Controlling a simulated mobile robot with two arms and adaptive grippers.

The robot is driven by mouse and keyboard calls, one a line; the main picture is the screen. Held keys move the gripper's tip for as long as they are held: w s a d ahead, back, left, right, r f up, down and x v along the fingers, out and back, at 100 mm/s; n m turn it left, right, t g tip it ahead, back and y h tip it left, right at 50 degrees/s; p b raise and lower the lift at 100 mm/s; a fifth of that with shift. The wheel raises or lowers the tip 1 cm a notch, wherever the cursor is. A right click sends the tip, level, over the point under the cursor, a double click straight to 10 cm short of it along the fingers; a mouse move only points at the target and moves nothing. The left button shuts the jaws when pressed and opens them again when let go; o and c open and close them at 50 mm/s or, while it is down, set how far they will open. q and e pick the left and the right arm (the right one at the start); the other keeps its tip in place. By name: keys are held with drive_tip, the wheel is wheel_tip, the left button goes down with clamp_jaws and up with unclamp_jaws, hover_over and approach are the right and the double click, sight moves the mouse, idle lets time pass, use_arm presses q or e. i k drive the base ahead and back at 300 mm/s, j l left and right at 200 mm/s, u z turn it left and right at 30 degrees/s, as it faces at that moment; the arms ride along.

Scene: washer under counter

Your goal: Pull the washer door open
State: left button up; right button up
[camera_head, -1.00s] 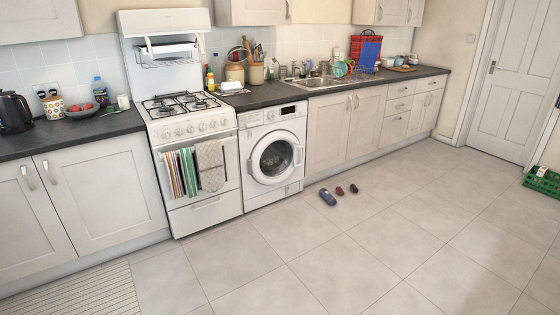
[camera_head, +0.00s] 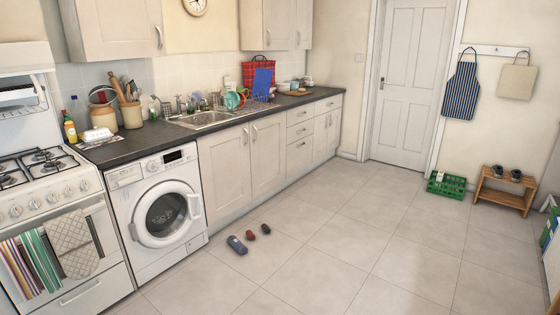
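The white washer (camera_head: 158,213) stands under the dark counter, between the cooker and the cream base cabinets. Its round door (camera_head: 166,214) has a white ring around dark glass and looks shut. A handle (camera_head: 194,206) shows on the right side of the door ring. The control panel with a small dark display runs along the top of the washer. Neither of my grippers shows in the head view.
A white cooker (camera_head: 57,215) with towels on its front stands left of the washer. A green crate (camera_head: 446,184) sits by the far wall. The middle floor is clear.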

sight(139, 229)
drive_tip(key=i+z, duration=0.1)
drive_tip(key=i, duration=2.05)
